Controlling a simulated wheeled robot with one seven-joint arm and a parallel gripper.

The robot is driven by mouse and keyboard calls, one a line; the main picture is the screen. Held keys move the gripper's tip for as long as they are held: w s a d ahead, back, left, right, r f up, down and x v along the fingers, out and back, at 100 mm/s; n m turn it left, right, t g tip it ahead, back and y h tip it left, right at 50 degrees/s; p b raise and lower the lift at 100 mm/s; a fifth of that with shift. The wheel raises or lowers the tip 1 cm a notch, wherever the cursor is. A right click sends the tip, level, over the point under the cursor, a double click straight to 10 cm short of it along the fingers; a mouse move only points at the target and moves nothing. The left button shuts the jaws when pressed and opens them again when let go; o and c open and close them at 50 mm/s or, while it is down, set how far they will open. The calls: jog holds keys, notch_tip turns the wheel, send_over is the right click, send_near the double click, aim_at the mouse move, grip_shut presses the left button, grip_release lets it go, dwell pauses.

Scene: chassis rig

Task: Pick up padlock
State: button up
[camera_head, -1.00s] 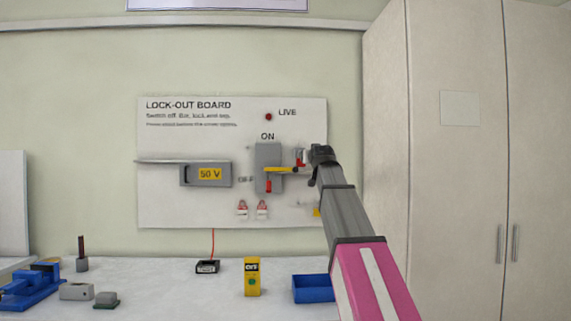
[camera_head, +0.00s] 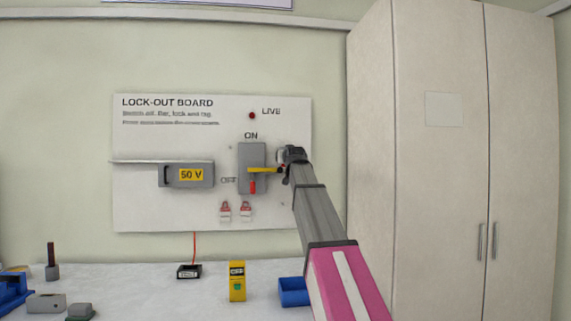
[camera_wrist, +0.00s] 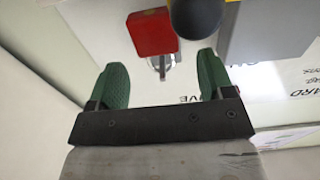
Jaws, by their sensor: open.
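The padlock (camera_wrist: 152,34) shows in the wrist view as a red block with a metal piece below it, against the white board. It is near the tips of my gripper (camera_wrist: 164,72), between the lines of the two green fingers and nearer the left one. The fingers are apart with nothing clasped between them. In the head view my gripper (camera_head: 289,160) is at the right part of the lock-out board (camera_head: 160,215), just right of the switch box (camera_head: 251,153). The padlock cannot be made out there, seemingly hidden by the gripper.
A yellow bar (camera_head: 264,170) and red handle (camera_head: 252,187) stick out at the switch box. Two red-and-white tags (camera_head: 235,210) hang below. A blue bin (camera_head: 292,291) stands on the table.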

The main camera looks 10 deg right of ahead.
jog(key=w, duration=0.4)
jog(key=shift+s, duration=0.1)
jog(key=shift+c, duration=0.3)
jog(key=c, duration=1)
